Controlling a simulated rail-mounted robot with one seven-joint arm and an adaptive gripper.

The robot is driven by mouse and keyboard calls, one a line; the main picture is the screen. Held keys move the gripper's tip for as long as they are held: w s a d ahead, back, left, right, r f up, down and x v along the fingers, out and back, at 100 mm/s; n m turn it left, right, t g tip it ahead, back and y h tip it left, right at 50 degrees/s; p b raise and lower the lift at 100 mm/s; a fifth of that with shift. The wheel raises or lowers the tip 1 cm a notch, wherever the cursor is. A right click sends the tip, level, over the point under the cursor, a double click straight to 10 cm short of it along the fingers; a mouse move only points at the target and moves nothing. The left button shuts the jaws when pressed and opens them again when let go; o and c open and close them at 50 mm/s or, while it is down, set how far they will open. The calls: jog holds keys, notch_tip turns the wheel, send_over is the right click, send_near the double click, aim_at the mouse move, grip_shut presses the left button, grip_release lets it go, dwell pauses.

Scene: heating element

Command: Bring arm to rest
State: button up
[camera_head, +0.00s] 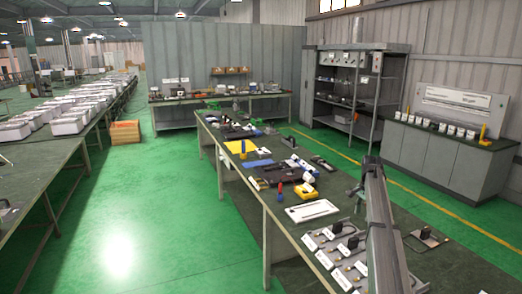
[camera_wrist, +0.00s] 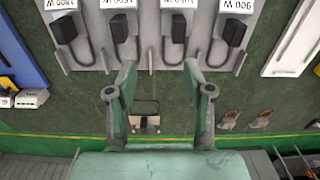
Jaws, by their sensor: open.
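My gripper (camera_wrist: 160,82) is open in the wrist view, its two fingers apart with nothing between the tips. It points at the workbench, near the edge of a grey rack (camera_wrist: 160,60) that holds several heating elements with black ends and white wattage labels such as 900 W (camera_wrist: 235,6). A small stand with a dark frame (camera_wrist: 146,121) shows on the bench between the fingers' bases. In the head view my arm reaches over the bench at the right, and the rack (camera_head: 318,238) lies partly behind it. The gripper itself is not clear there.
The long dark workbench (camera_head: 228,172) carries a white tray (camera_head: 311,211), a yellow item (camera_head: 305,191) and many small parts. A small dark stand (camera_head: 427,236) is right of my arm. Green floor (camera_head: 150,215) is open at the left. Cabinets (camera_head: 440,155) stand at the back right.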

jog(key=s+a+f+n, duration=0.6)
jog(key=s+a+f, duration=1.1)
jog(key=s+f, duration=0.3)
jog(key=s+a+f+n, duration=0.2)
jog(key=s+a+f, duration=0.1)
jog(key=s, duration=0.5)
jog(key=s+a+f+n, duration=0.3)
jog(key=s, duration=0.4)
jog(key=s+a+f+n, duration=0.2)
jog(key=s+a+f, duration=0.1)
jog(key=s, duration=0.5)
jog(key=s+f+g+b, duration=0.6)
jog(key=s+f+b, duration=0.4)
jog(key=s+f, duration=1.8)
jog(key=shift+s+f+g, duration=0.35)
jog(key=shift+f+g, duration=0.05)
jog(key=shift+f, duration=0.1)
jog(key=shift+a, duration=0.1)
